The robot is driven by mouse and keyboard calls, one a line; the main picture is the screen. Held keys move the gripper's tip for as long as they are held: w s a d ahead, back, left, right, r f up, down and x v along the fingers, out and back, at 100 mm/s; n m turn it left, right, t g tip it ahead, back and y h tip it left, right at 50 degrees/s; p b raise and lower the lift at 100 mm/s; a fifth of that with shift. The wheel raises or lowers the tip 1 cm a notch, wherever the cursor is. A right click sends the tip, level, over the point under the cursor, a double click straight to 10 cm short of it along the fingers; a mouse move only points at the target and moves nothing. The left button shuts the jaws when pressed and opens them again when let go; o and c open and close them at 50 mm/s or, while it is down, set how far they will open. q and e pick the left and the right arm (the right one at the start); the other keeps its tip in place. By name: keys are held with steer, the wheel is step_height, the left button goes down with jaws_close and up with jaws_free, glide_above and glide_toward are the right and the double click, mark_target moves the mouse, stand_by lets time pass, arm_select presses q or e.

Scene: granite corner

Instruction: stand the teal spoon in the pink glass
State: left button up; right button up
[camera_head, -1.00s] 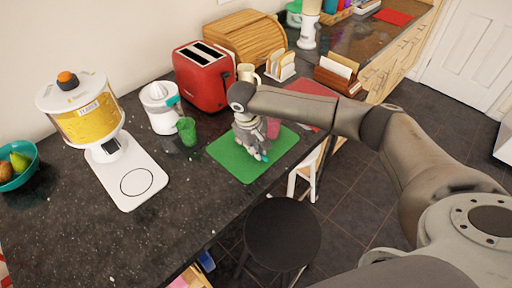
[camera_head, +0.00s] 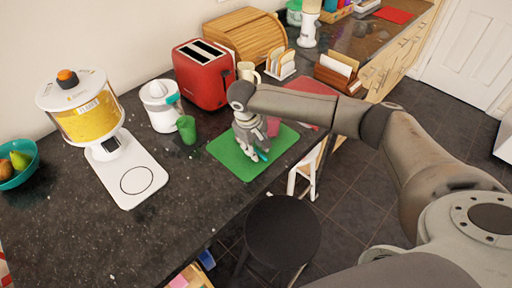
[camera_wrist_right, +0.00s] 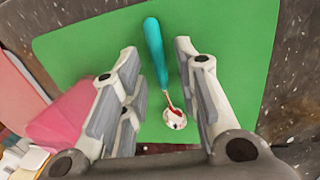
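The teal spoon (camera_wrist_right: 155,52) has a teal handle and a shiny metal bowl, and appears to lie on the green mat (camera_wrist_right: 235,75). Part of its handle shows beside my fingers in the head view (camera_head: 263,154). My right gripper (camera_wrist_right: 158,55) is open, its fingers on either side of the spoon with gaps showing. In the head view it (camera_head: 255,152) is low over the mat. The pink glass (camera_wrist_right: 72,118) stands left of the fingers in the wrist view. In the head view the glass (camera_head: 273,127) is partly hidden behind the gripper. My left gripper is out of view.
A green glass (camera_head: 187,130) and a white juicer (camera_head: 161,107) stand left of the mat. A red toaster (camera_head: 203,75) and a cream mug (camera_head: 246,70) are behind it. A black stool (camera_head: 283,235) stands before the counter. The front left counter is mostly clear.

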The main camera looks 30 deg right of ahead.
step_height(320, 180, up, 12)
steer(key=a+b, duration=0.1)
steer(key=a, duration=0.1)
steer(key=shift+s+b, duration=0.2)
steer(key=shift+b, duration=0.1)
steer(key=shift+a+f, duration=0.1)
steer(key=shift+f, duration=0.1)
